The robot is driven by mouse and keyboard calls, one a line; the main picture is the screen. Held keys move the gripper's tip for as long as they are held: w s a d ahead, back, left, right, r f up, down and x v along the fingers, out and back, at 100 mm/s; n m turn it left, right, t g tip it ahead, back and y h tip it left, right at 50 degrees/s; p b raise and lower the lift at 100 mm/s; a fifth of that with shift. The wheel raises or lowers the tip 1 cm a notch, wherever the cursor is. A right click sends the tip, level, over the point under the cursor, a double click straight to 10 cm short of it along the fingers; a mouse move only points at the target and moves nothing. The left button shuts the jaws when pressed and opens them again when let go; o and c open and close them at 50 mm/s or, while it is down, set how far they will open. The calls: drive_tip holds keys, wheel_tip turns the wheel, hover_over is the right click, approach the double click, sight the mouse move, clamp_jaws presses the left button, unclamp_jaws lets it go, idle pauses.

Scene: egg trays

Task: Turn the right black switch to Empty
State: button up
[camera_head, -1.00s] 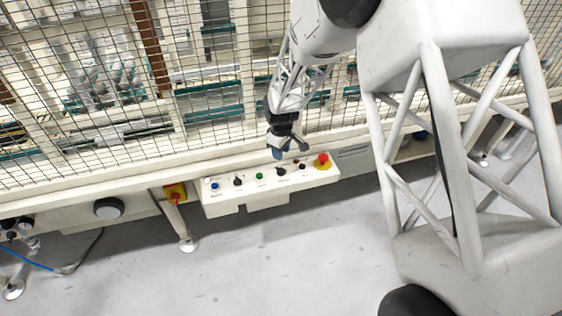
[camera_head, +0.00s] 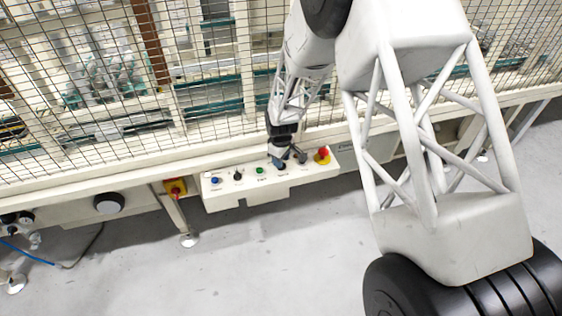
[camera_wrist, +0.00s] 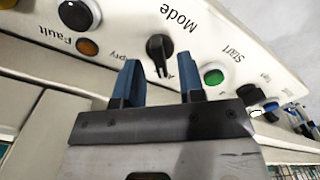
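The right black switch (camera_wrist: 158,44) is on the white control panel (camera_wrist: 225,30) below the word "Mode", printed upside down in the wrist view. Its lever points towards my gripper. Letters reading "mpty" show at its left and an "A" at its right, both partly hidden by my fingers. My gripper (camera_wrist: 162,66) is open, its two blue fingers apart on either side of the lever's end. Whether they touch it cannot be told. In the head view my gripper (camera_head: 279,161) is down at the panel and largely hides this switch.
A red emergency button (camera_head: 323,154) on a yellow base stands close to the right of my gripper. A green button (camera_head: 260,170), the left black switch (camera_head: 238,175) and a blue button (camera_head: 215,181) lie to the left. A wire-mesh fence (camera_head: 90,90) rises behind the panel.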

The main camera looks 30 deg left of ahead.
drive_tip(key=shift+f, duration=0.35)
drive_tip(key=shift+f, duration=0.3)
clamp_jaws()
